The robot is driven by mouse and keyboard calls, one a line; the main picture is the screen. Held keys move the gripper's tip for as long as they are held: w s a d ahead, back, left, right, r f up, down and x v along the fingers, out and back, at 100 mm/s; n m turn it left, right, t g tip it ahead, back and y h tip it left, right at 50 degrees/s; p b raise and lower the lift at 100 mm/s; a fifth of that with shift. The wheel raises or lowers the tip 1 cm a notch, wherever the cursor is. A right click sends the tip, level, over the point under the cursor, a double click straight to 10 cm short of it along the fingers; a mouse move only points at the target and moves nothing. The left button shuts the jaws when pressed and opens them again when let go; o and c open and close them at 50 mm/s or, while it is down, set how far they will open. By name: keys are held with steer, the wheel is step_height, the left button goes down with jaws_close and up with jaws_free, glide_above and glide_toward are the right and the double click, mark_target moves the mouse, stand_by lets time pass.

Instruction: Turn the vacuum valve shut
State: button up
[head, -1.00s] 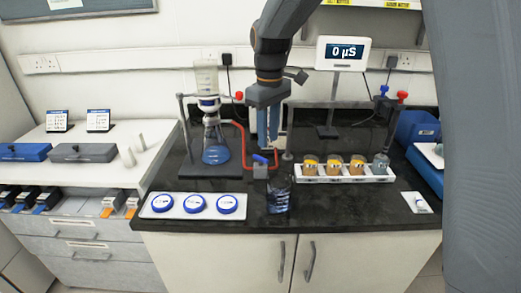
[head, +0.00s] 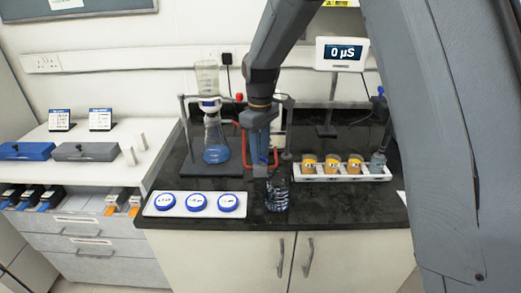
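My gripper (head: 262,160) points down over the dark bench at the valve's place, beside the red tubing (head: 244,145) that runs from the filter flask. The vacuum valve, with its small blue handle and grey body, is mostly hidden behind or between my fingers; only bits of blue and grey show there. I cannot tell whether the fingers touch the handle or how far apart they are. The filter flask (head: 216,145) with blue liquid stands to the left on a dark stand base, a funnel on top.
A clear ribbed beaker (head: 277,196) stands just in front of my gripper. A white rack with amber-filled jars (head: 331,165) is to the right. A white tray (head: 170,212) with blue-rimmed discs lies front left. A meter (head: 342,53) reads 0 µS.

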steer(key=shift+c, duration=0.3)
jaws_close()
steer(key=shift+m, duration=0.3)
steer(key=m+p, duration=0.1)
steer(key=m, duration=0.3)
steer(key=shift+r+m, duration=0.1)
steer(key=shift+m, duration=0.2)
steer(key=m+p, duration=0.1)
steer(key=m, duration=0.4)
steer(key=shift+m, duration=0.4)
steer(key=shift+o, duration=0.3)
jaws_free()
